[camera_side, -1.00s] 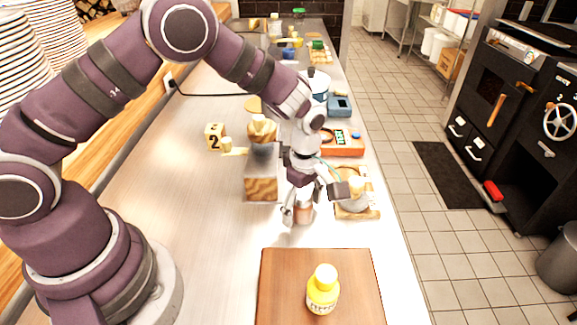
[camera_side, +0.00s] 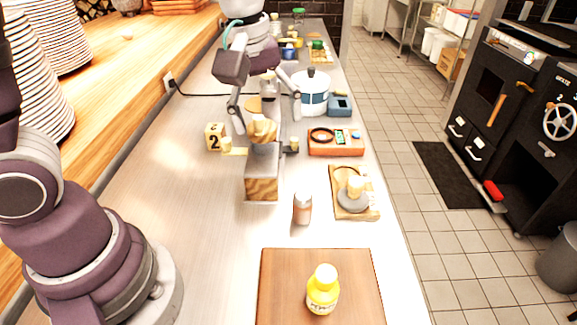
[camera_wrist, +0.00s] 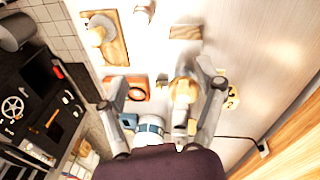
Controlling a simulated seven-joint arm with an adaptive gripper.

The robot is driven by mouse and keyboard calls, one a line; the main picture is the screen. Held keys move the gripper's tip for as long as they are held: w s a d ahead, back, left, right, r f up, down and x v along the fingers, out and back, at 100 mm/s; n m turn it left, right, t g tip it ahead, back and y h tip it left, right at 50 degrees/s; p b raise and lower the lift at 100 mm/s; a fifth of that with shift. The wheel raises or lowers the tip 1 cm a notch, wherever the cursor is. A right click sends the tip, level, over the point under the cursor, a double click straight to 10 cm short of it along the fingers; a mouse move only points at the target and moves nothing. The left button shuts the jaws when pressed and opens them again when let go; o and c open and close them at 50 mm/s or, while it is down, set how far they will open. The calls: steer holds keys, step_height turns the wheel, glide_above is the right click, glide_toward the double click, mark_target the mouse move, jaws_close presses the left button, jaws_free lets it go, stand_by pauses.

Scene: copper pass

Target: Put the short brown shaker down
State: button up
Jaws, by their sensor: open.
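The short brown shaker (camera_side: 302,209), a small pinkish-brown cylinder with a pale top, stands upright on the steel counter in the side view. It sits between the wooden block and the small board. It also shows at the top edge of the wrist view (camera_wrist: 145,12), partly cut off. My gripper (camera_side: 265,118) is open and empty, farther up the counter than the shaker and well apart from it.
A grey-topped wooden block (camera_side: 262,178) stands left of the shaker. A small board (camera_side: 339,186) with a grey and cream object lies to its right. A brown board (camera_side: 275,286) with a yellow bottle (camera_side: 322,290) lies in front. Bare counter is at left.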

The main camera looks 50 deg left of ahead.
steer(key=s+a+r+m+t, duration=0.1)
steer(key=s+a+m+t, duration=0.2)
steer(key=s+m, duration=0.6)
steer(key=shift+s+a+r+m+t, duration=0.25)
steer(key=shift+r+m+t, duration=0.1)
steer(key=shift+m, duration=0.85)
